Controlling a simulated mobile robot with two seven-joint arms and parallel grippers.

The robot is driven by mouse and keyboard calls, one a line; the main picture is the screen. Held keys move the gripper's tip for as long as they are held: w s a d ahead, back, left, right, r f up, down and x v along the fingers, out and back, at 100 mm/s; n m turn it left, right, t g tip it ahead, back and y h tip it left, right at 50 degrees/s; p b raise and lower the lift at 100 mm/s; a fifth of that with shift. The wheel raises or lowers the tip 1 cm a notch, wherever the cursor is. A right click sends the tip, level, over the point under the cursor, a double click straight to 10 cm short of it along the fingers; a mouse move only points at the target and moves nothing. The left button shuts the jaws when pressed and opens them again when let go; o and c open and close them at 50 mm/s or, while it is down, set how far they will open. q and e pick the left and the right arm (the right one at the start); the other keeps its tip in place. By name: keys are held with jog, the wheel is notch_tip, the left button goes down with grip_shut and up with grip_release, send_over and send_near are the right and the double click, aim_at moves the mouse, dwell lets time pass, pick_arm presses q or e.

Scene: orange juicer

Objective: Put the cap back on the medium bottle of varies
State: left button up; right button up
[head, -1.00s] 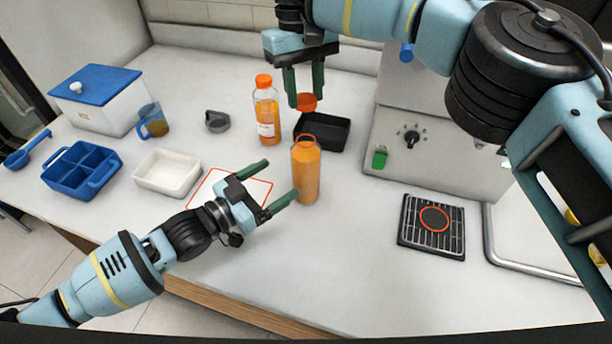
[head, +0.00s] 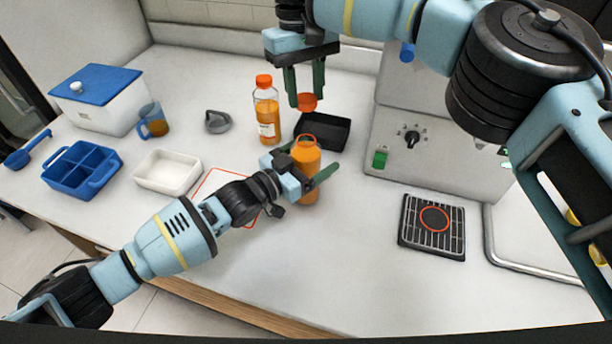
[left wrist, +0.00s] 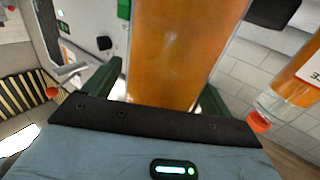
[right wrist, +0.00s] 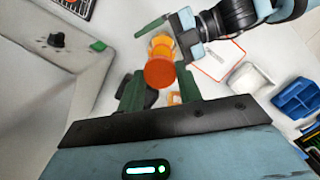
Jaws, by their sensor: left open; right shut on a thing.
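The uncapped bottle of orange juice (head: 306,157) stands upright on the counter in the middle of the head view. My left gripper (head: 308,172) is open around its body; in the left wrist view the bottle (left wrist: 180,50) is between the spread fingers. My right gripper (head: 305,96) points down, shut on the orange cap (head: 307,103), which it holds in the air above and beyond the bottle's mouth. In the right wrist view the cap (right wrist: 160,72) is between the fingertips and partly covers the bottle behind it.
A capped juice bottle (head: 267,112) and a black tray (head: 334,132) stand just behind. The juicer (head: 436,145) is at the right, with a drip grate (head: 420,243) in front. A white tray (head: 151,182) and blue caddy (head: 62,180) are left. The front counter is clear.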

pick_arm(q)
jog(key=shift+c, duration=0.5)
jog(key=c, duration=1.4)
pick_arm(e)
send_over(306, 135)
jog(key=shift+w+f, duration=0.15)
jog(key=shift+f, duration=2.3)
jog(key=shift+a+f, duration=0.1)
jog(key=shift+f, duration=0.75)
jog(key=shift+f, duration=0.6)
pick_arm(q)
grip_shut()
pick_arm(e)
jog(key=shift+m, duration=1.6)
